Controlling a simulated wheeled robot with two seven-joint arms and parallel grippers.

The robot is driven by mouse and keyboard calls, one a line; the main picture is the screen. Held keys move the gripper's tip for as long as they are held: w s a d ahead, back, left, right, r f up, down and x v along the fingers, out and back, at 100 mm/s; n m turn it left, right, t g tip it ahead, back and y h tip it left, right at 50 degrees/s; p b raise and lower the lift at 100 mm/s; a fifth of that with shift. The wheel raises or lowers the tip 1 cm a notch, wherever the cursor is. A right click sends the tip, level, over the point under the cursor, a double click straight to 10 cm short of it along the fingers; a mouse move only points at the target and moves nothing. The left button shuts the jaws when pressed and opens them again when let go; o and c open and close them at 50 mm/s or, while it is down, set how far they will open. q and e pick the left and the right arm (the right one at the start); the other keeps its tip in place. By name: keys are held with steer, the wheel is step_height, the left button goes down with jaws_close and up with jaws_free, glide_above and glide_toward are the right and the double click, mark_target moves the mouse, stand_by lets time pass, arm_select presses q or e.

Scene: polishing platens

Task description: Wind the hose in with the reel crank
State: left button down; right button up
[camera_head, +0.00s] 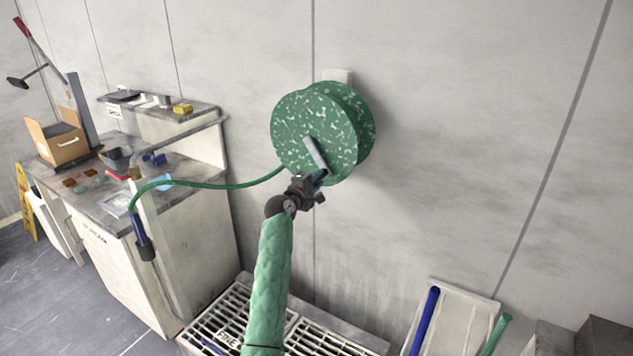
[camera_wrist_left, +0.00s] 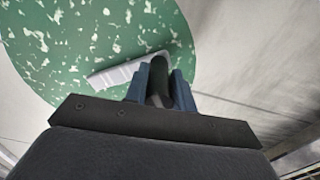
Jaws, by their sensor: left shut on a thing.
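The green speckled hose reel (camera_head: 303,125) is mounted on the wall, and its disc also fills the upper left of the left wrist view (camera_wrist_left: 60,45). A pale crank arm (camera_head: 315,151) sits on its face. My left gripper (camera_head: 321,178) is at the lower end of the crank. In the left wrist view its blue fingers are shut on the dark crank handle (camera_wrist_left: 159,68). The green hose (camera_head: 215,186) runs left from the reel, sags slightly, then bends down to a blue nozzle (camera_head: 139,230) beside the counter. My right gripper is not in view.
A grey-topped counter (camera_head: 185,180) with a cardboard box (camera_head: 60,143) stands at the left. A floor grating (camera_head: 225,316) lies below the reel. A pale tray (camera_head: 455,318) with blue and green handles is at lower right. The wall right of the reel is clear.

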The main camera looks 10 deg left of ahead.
arm_select(q)
steer(key=c, duration=1.2)
jaws_free()
steer(key=shift+r, duration=0.45)
steer(key=shift+o, duration=0.2)
steer(key=shift+f, duration=0.15)
steer(key=shift+s+a+f+b, duration=0.2)
steer(key=shift+s+a+b, duration=0.1)
steer(key=shift+s, duration=0.15)
steer(key=b+v, duration=0.2)
steer(key=v, duration=0.4)
steer(key=shift+s+r+b, duration=0.2)
steer(key=shift+s+b, duration=0.1)
steer(key=shift+s, duration=0.1)
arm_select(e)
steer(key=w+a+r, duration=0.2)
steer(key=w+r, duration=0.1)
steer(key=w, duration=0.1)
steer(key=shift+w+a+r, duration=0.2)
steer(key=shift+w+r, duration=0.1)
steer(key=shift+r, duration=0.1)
